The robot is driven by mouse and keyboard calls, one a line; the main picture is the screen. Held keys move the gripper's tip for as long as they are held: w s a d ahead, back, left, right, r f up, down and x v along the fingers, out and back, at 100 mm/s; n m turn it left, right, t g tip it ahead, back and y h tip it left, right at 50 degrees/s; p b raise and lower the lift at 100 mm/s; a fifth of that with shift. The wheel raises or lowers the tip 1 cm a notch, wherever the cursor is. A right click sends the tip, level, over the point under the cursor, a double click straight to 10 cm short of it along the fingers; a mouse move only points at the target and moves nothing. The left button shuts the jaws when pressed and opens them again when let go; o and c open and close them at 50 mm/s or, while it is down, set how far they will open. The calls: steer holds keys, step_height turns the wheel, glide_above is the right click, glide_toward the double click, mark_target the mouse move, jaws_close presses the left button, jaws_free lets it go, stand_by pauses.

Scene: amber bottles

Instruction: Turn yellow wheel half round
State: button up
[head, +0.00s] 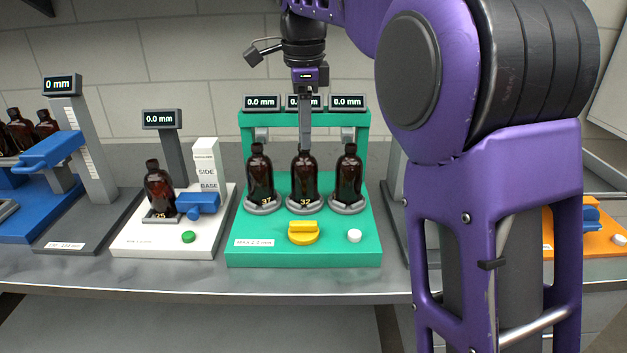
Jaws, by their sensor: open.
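The yellow wheel (303,233) sits on the front part of the green station (250,247). It is a round knob with a raised bar lying roughly left to right. Three amber bottles stand in a row behind it on grey round holders: a left one (260,178), a middle one (304,180) and a right one (348,178). My gripper (305,148) hangs downward at the middle bottle's top, above and behind the wheel and apart from it. It is open; its fingertips are small here, and whether they touch the bottle cannot be told.
A white button (354,236) is right of the wheel. Three displays (262,102) reading 0.0 mm top the green frame. A white station (130,240) with a bottle and blue clamp stands left. An orange station (590,243) is partly hidden behind my arm at right. The bench front edge is clear.

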mark_target(303, 222)
steer(key=shift+m+g, duration=0.6)
steer(key=f+b, duration=0.1)
steer(key=f, duration=0.5)
steer(key=s+f+b, duration=0.1)
steer(key=f, duration=0.6)
steer(key=f+b, duration=0.1)
steer(key=f, duration=0.5)
steer(key=shift+s+a+f+b, duration=0.3)
steer(key=shift+s+f+b, duration=0.05)
steer(key=shift+s+b, duration=0.05)
jaws_close()
